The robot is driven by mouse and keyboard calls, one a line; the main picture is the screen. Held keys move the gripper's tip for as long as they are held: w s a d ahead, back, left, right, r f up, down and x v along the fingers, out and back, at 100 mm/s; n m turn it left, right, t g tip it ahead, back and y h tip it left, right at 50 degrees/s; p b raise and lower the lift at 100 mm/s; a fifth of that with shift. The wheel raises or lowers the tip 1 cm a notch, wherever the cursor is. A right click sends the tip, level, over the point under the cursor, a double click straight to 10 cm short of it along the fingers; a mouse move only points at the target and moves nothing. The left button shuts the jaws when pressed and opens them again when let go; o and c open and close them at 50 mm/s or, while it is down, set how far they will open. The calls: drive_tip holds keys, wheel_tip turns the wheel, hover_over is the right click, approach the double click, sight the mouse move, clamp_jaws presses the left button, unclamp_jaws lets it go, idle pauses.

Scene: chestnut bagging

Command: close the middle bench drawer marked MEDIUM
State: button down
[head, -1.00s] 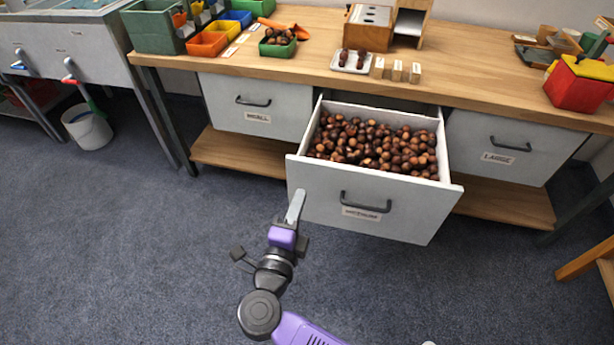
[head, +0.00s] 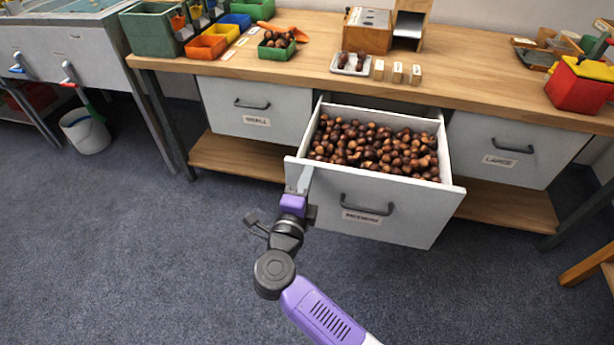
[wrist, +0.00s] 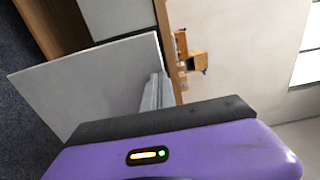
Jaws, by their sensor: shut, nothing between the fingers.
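The middle drawer (head: 400,225) stands pulled far out of the bench, filled with brown chestnuts (head: 375,147). Its grey front carries a dark bar handle (head: 366,205) and a label below it. My gripper (head: 305,177) is shut and empty, at the left end of the drawer front, left of the handle. In the head view its fingertips overlap the front's upper left part; whether they touch it I cannot tell. In the wrist view the grey fingers (wrist: 155,92) point past a pale panel (wrist: 100,90), likely the drawer front.
The SMALL drawer (head: 255,107) at left and LARGE drawer (head: 515,150) at right are shut. The wooden bench top (head: 310,70) holds bins, a tray and a red box (head: 578,85). A wooden lower shelf runs beneath. The carpet in front is clear.

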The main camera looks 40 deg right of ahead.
drive_tip(key=b+x, duration=0.4)
drive_tip(key=x, duration=2.5)
drive_tip(key=shift+w+d, duration=0.3)
